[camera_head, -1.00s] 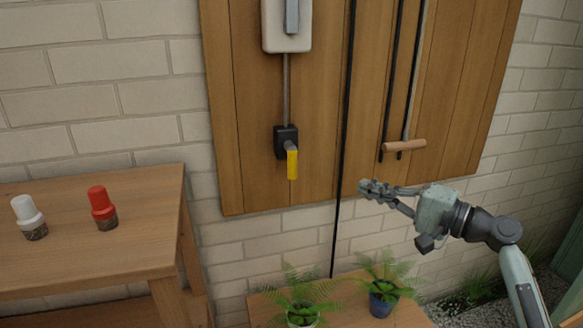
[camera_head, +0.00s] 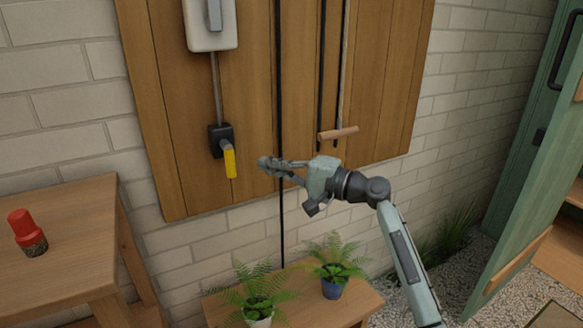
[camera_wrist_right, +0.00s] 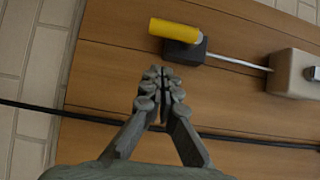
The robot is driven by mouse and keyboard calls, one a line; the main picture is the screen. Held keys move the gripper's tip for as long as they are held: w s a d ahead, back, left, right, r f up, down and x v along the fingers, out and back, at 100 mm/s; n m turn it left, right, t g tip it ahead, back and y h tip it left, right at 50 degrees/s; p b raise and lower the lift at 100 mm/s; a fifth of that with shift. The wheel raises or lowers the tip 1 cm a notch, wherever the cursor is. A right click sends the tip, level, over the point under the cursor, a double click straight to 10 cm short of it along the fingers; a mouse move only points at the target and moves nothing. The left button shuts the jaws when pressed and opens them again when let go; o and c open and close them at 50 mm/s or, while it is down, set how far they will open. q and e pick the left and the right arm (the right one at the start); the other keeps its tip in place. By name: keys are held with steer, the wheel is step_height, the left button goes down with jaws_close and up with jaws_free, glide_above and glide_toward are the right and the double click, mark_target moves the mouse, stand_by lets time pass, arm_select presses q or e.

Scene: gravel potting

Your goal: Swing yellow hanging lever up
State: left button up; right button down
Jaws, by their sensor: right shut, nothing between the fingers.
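The yellow lever (camera_head: 230,163) hangs downward from a small black box (camera_head: 220,139) on the wooden wall panel. My right gripper (camera_head: 266,163) is shut and empty, a little to the right of the lever and at about its height, with a gap between them. In the right wrist view the shut fingers (camera_wrist_right: 161,80) point toward the lever (camera_wrist_right: 173,29), which lies ahead of them, apart from the tips. The black box also shows in the right wrist view (camera_wrist_right: 186,52). My left gripper is not in view.
A grey-white switch box (camera_head: 211,30) sits above, joined by a conduit. A black cable (camera_head: 281,215) runs down the panel near my gripper. A tool with a wooden handle (camera_head: 338,133) hangs to the right. Potted ferns (camera_head: 333,287) stand below; a table (camera_head: 70,235) is at left.

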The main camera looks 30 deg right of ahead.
mark_target(228, 160)
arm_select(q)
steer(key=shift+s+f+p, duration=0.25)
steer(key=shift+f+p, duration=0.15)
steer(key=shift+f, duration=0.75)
arm_select(e)
steer(key=a, duration=0.2)
steer(key=w+a, duration=0.1)
steer(key=a, duration=0.1)
steer(key=shift+a, duration=0.15)
steer(key=shift+f, duration=0.15)
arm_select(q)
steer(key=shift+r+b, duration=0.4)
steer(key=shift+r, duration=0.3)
arm_select(e)
steer(key=shift+a+f+m, duration=0.1)
steer(key=shift+a+m, duration=0.1)
steer(key=shift+m, duration=0.3)
